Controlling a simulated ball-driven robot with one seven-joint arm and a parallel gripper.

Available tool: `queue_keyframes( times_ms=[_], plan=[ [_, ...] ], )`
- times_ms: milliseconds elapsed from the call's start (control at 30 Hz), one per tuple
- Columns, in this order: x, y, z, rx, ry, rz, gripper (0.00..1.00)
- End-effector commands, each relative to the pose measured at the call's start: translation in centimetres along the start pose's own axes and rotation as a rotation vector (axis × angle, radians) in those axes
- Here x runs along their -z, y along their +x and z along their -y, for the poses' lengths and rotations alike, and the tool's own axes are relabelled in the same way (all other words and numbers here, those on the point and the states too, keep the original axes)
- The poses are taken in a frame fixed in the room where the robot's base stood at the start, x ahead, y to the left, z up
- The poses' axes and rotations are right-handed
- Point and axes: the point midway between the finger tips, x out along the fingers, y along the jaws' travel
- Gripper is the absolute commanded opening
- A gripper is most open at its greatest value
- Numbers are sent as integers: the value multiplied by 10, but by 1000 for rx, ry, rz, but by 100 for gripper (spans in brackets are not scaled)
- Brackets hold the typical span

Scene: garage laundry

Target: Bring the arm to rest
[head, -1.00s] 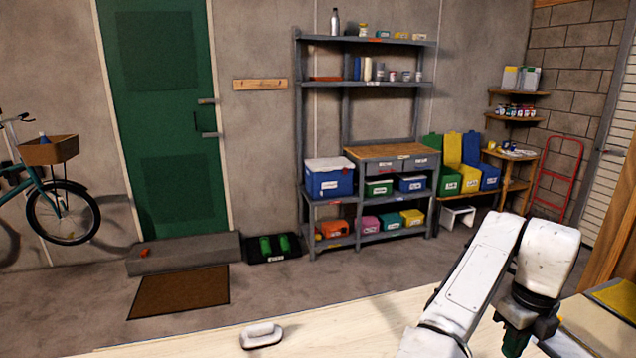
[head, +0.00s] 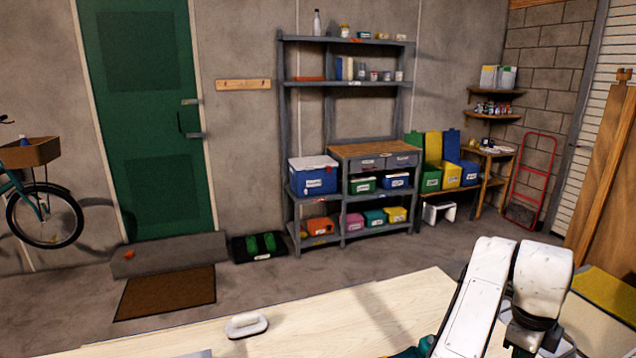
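My white arm (head: 487,290) shows at the lower right of the head view, bent above the pale wooden tabletop (head: 370,305). Its upper links reach up from the bottom edge and fold over at a dark joint. My gripper is out of view, below the bottom edge or hidden behind the arm's links. No object shows in the arm's visible part.
A yellow-topped surface (head: 606,297) is close to the arm's right. Wooden boards (head: 605,170) stand at the right. Shelving (head: 350,150) and a green door (head: 150,120) are across the floor.

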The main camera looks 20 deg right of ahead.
Motion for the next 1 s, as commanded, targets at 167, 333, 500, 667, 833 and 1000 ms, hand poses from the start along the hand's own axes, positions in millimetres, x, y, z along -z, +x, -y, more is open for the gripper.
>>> queue_keyframes(
  times_ms=[167,333,500,667,833,1000],
  plan=[
    [23,17,1,93,-254,-47,0],
    [42,38,-11,177,-643,-107,0],
    [53,62,-40,217,-1075,-152,0],
    [62,88,-86,211,-1500,-161,0],
    [76,115,-155,179,-1958,-106,0],
    [95,134,-233,146,-2362,25,0]
  ],
)
